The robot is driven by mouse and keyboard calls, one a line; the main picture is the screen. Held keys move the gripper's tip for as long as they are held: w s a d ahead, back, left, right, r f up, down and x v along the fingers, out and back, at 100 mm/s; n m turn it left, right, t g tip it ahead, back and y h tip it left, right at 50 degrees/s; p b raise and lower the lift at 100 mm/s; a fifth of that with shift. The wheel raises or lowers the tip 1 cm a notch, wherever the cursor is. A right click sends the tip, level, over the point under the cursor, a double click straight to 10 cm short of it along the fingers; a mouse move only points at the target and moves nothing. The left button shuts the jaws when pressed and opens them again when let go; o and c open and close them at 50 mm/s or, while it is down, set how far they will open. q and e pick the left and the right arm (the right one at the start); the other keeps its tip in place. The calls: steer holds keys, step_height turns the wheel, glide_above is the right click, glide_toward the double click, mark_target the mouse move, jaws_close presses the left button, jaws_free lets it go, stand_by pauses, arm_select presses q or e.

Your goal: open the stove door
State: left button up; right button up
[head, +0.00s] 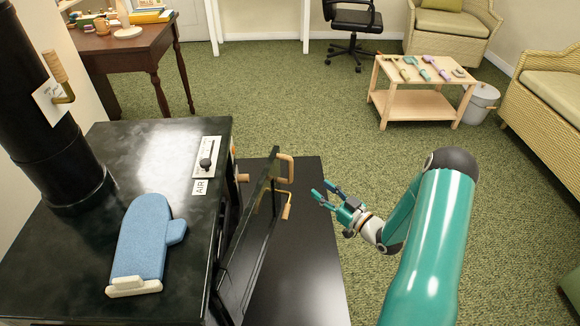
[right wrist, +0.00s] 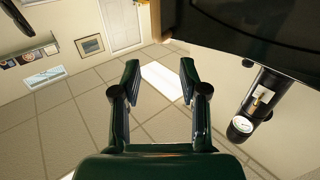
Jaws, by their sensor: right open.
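The black stove (head: 150,160) stands at the left in the head view. Its dark door (head: 250,240) stands ajar, angled out from the stove's front with a gap at its far end. A tan handle (head: 287,207) on a brass-coloured bracket sticks out from the door's outer side, with a second tan loop (head: 285,168) just beyond it. My right gripper (head: 322,194) is open and empty, a little to the right of the handle and apart from it. Its spread fingers also show in the right wrist view (right wrist: 160,78). My left gripper is not in view.
A blue mitt (head: 143,240) and an air slider (head: 207,158) are on the stove top, beside the black flue pipe (head: 45,120). A dark hearth slab (head: 305,270) lies below the door. A low wooden table (head: 415,103) with tools stands farther off. Green carpet between is clear.

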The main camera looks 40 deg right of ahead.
mark_target(292, 166)
steer(key=w, duration=1.5)
steer(key=shift+d+b, duration=0.25)
steer(key=shift+b, duration=0.1)
jaws_close()
